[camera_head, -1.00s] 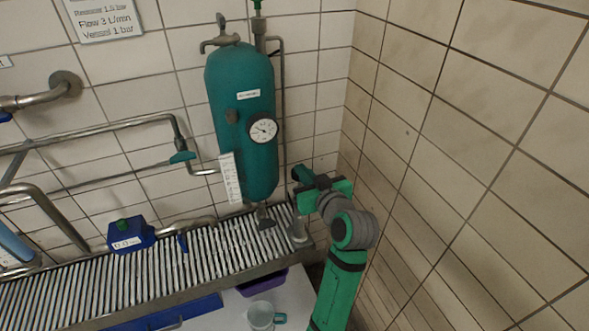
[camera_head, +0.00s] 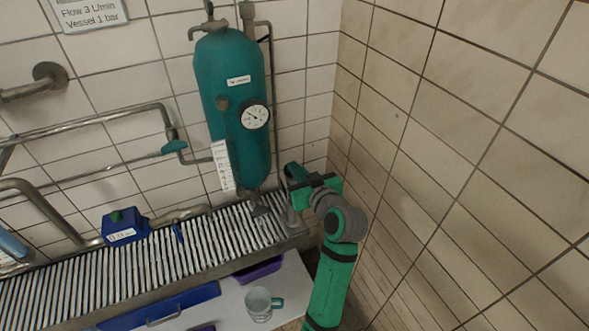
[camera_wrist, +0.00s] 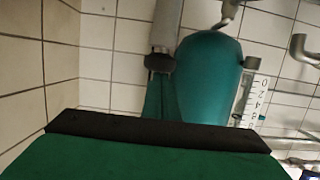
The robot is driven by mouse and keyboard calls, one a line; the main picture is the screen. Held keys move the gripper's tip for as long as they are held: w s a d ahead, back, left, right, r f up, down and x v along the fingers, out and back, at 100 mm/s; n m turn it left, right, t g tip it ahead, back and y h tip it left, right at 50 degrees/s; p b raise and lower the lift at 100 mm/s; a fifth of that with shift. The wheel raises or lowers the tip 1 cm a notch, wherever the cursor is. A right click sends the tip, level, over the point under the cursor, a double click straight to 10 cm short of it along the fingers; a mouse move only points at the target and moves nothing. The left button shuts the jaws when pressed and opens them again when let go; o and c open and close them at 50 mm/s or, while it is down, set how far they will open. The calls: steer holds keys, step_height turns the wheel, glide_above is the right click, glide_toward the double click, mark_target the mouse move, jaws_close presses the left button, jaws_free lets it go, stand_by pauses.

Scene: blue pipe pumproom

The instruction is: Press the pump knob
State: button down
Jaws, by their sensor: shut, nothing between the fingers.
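A blue pump box (camera_head: 126,228) with a white label and a green knob (camera_head: 117,216) on top sits on the slatted bench at the left. The knob is upright and nothing touches it. My gripper (camera_head: 290,171) is shut and empty, to the right of the teal vessel and well away from the knob. In the wrist view, my gripper's dark green fingers (camera_wrist: 157,97) show beyond its black edge. The pump box and knob are not in the wrist view.
A teal vessel (camera_head: 232,110) with a gauge (camera_head: 255,117) stands between gripper and pump. It also shows in the wrist view (camera_wrist: 208,75). Grey pipes (camera_head: 90,133) run along the left wall. A mug (camera_head: 260,303) stands below the slatted bench (camera_head: 160,262). A tiled wall is close on the right.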

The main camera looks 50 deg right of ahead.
steer(key=s+a+r, duration=0.4)
steer(key=s+r, duration=0.2)
steer(key=s, duration=0.2)
steer(key=shift+s+a+r, duration=0.2)
steer(key=shift+s+a, duration=0.05)
steer(key=shift+s, duration=0.1)
stand_by(1.8)
steer(key=w+a+f+y, duration=0.1)
steer(key=w+a+f, duration=0.1)
steer(key=a+f, duration=1.85)
steer(key=s+a+f+n+y, duration=0.1)
steer(key=s+a+f, duration=0.1)
steer(key=s+a, duration=0.35)
steer(key=s+a+f+n+y, duration=0.1)
steer(key=s+a+f+n, duration=0.15)
steer(key=a, duration=0.55)
steer(key=s+a+r+n+t+y, duration=0.1)
steer(key=s+a+r+n+y, duration=0.1)
steer(key=s+a, duration=0.8)
steer(key=shift+s+a+r+t+y, duration=0.15)
steer(key=shift+s+t+y, duration=0.25)
steer(key=shift+y, duration=0.5)
